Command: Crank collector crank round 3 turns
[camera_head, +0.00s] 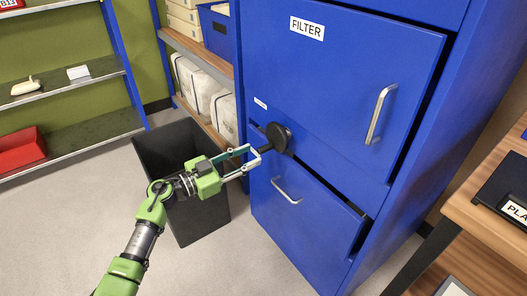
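The collector crank (280,136) is a black round disc with a short dark handle (265,149) sticking out toward the left. It sits on the front of the blue filter cabinet (330,90), between the upper door and the lower drawer. My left gripper (256,155), on a green and grey arm from the lower left, has its fingertips at the end of the handle. The fingers stand apart along their length. I cannot tell whether the tips grip the handle. My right gripper is not in view.
A dark open bin (205,213) stands on the floor behind my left arm. The lower drawer (300,215) sits slightly ajar. A wooden table (475,222) is at the right, shelves (70,145) at the left. The floor in front is clear.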

